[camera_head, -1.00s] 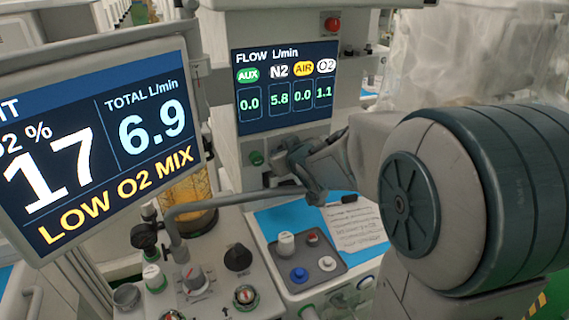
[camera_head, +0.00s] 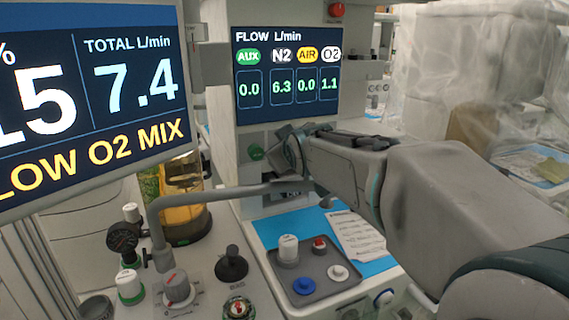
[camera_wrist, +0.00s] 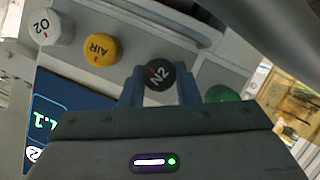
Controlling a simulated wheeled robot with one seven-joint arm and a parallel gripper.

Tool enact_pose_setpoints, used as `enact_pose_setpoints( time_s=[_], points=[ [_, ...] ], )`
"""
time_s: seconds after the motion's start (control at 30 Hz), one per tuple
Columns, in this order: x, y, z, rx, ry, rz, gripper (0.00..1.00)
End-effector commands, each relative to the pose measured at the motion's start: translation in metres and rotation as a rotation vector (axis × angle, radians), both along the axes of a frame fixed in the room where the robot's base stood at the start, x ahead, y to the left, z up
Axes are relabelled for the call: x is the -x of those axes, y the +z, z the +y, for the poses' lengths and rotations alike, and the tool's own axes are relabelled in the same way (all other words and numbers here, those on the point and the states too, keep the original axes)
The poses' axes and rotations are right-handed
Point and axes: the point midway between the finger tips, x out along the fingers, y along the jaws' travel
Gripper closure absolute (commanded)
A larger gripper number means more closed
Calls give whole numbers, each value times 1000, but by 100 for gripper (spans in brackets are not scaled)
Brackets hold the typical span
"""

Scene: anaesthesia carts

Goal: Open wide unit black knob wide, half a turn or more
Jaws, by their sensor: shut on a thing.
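The black N2 knob (camera_wrist: 157,76) sits in the row of knobs below the flow screen, with its white lettering and red mark visible in the wrist view. My gripper (camera_wrist: 160,88) has one finger on each side of the knob and is shut on it. In the head view, my gripper (camera_head: 284,155) is at the front panel just under the flow screen (camera_head: 288,75), and it hides the black knob there. The screen reads N2 6.3, O2 1.1, AUX 0.0 and AIR 0.0.
A yellow AIR knob (camera_wrist: 102,48), a white O2 knob (camera_wrist: 46,27) and a green knob (camera_wrist: 221,94) flank the black one. A grey pipe (camera_head: 215,193) crosses close to my gripper. A grey tray (camera_head: 318,279) lies below. The left monitor (camera_head: 95,95) shows LOW O2 MIX.

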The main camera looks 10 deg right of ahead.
Motion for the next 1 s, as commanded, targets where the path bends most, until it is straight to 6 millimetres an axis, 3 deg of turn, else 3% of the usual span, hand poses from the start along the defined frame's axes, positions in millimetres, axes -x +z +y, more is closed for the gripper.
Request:
enact_pose_setpoints(
  time_s=[0.03, 0.83, 0.87, 1.0],
  points=[
    [0, -8, -1, 8, -2, 3, 94],
    [0, -3, 0, 44, 0, -2, 94],
    [0, -3, 0, 44, 0, -2, 63],
    [0, -2, 0, 44, -1, -3, 62]
  ],
)
